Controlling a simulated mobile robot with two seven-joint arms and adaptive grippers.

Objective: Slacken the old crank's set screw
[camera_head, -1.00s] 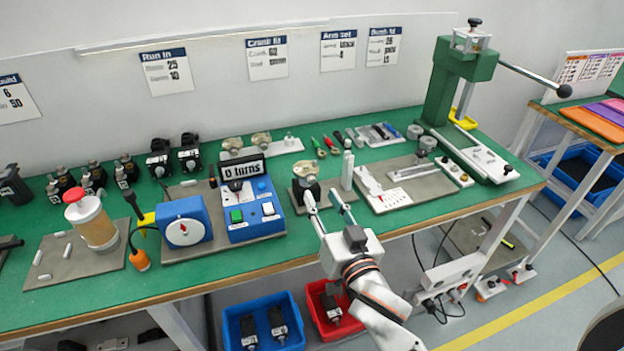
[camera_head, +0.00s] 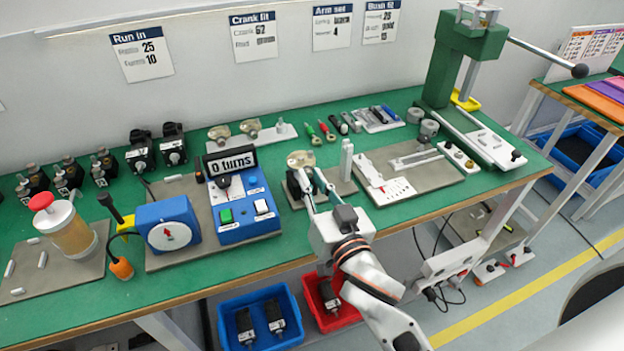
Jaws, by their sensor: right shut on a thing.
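A small black unit (camera_head: 292,184) stands on a grey plate at the middle front of the green bench. A pale brass-coloured crank (camera_head: 300,159) sits on top of it. My right gripper (camera_head: 311,181) reaches in from the front and is shut on the black unit, just below the crank. The fingers cover part of the unit, and the set screw is too small to make out. Several screwdriver-like tools, with green, red and dark handles (camera_head: 327,131), lie behind to the right. My left gripper is not in view.
A blue counter box (camera_head: 240,211) reading "0 turns" stands close left of the unit. A pale upright post (camera_head: 346,160) stands close right. A green press (camera_head: 462,65) stands at the back right. Blue and red bins (camera_head: 332,317) sit below the bench.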

